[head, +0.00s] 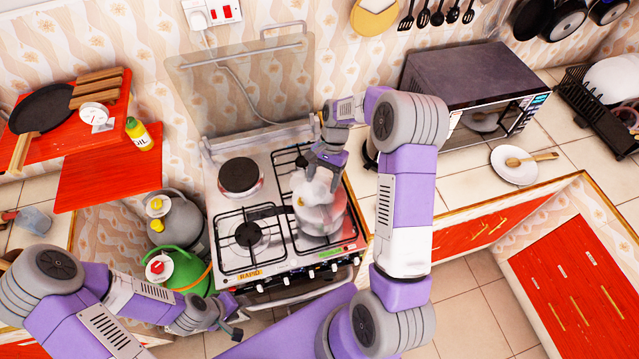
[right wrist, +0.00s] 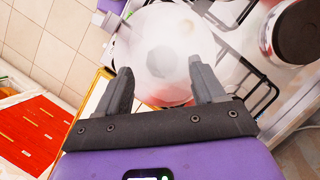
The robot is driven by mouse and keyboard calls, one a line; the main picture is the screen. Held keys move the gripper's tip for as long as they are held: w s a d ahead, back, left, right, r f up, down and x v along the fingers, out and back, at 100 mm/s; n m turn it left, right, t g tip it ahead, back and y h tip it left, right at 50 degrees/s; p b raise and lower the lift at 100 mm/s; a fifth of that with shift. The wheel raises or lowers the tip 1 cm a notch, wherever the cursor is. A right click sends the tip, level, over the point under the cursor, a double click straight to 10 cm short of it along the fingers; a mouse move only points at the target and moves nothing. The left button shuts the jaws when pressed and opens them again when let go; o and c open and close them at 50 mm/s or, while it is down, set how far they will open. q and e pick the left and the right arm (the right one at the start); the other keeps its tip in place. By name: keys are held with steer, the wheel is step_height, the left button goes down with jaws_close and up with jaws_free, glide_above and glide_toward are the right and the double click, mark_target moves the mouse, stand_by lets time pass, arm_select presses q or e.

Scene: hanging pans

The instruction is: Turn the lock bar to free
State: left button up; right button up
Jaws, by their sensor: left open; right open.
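A pale, hazy pot (head: 322,212) stands on the right-hand burners of the stove. Its rounded whitish top also shows in the right wrist view (right wrist: 165,50), with a greyish patch in the middle. I cannot make out a lock bar clearly in either view. My right gripper (head: 325,160) is just above the pot's top. In the right wrist view its two fingers are spread apart (right wrist: 162,90), with the pale top beyond and between them; I cannot tell whether they touch it. My left gripper (head: 235,325) is open and empty, low in front of the stove.
The stove (head: 225,262) has a raised glass cover (head: 240,85) behind it. A microwave (head: 465,85) stands to the right, with a white plate (head: 515,165) nearby. Gas cylinders (head: 180,240) stand left of the stove.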

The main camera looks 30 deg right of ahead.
mark_target(320, 189)
steer(key=shift+x, duration=1.6)
steer(key=shift+w, duration=0.15)
steer(key=shift+c, duration=0.5)
jaws_close()
